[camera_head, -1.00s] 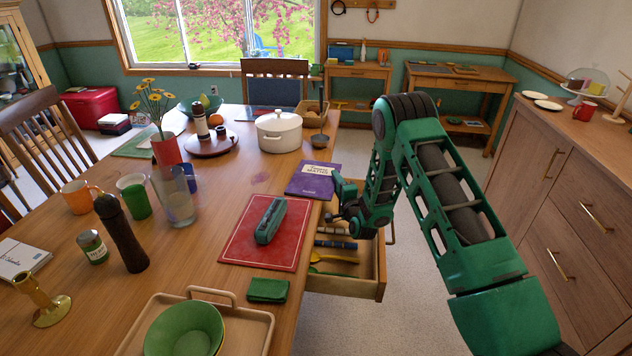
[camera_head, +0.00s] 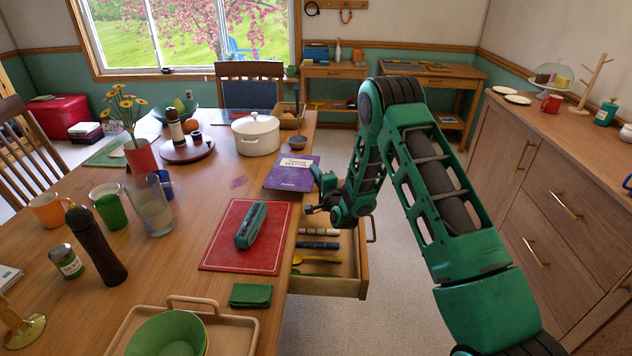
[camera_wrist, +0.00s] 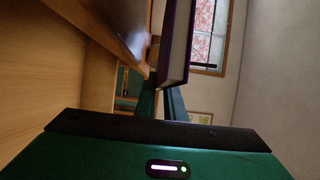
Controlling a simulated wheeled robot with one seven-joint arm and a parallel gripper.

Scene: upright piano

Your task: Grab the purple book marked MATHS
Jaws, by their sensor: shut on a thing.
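The purple book marked MATHS (camera_head: 284,178) lies at the right edge of the dining table (camera_head: 215,165), cover up, just beyond the red mat. My gripper (camera_head: 318,182) is at the book's right edge, beside the table and above an open drawer. In the wrist view, the book (camera_wrist: 179,45) shows edge-on, with pale pages and dark purple covers, between the fingers of my gripper (camera_wrist: 160,103). The gripper is shut on the book's edge. Its fingertips are partly hidden by the book and small in the head view.
An open drawer (camera_head: 345,275) with utensils sticks out below my gripper. The red mat (camera_head: 222,258) holds a green stapler-like object (camera_head: 251,225). Floor is clear between the table and the right cabinet (camera_head: 535,200).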

